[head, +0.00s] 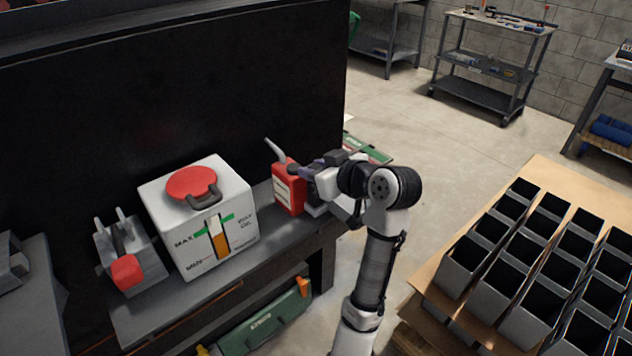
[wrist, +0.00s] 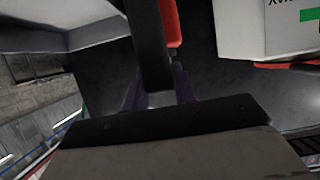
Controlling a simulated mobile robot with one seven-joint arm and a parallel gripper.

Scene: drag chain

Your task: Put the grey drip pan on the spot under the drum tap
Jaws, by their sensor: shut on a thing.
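My gripper (head: 303,168) is at the right end of the machine ledge. It is shut on the dark handle of a red can (head: 288,190) with a white label and a grey spout. In the wrist view, the purple fingers of my gripper (wrist: 157,88) close around this dark handle (wrist: 151,45), and a strip of the red can (wrist: 173,22) shows beside it. The can is upright at the ledge; I cannot tell whether its base touches it. I cannot make out a grey drip pan, a drum tap or a spot under one in either view.
A white way-oil tank (head: 225,215) with a red cap stands left of the can on the grey ledge (head: 190,290). A green case (head: 265,318) lies lower down. At the right, a pallet (head: 435,285) holds rows of square dark tubes. A trolley (head: 485,60) stands behind on open floor.

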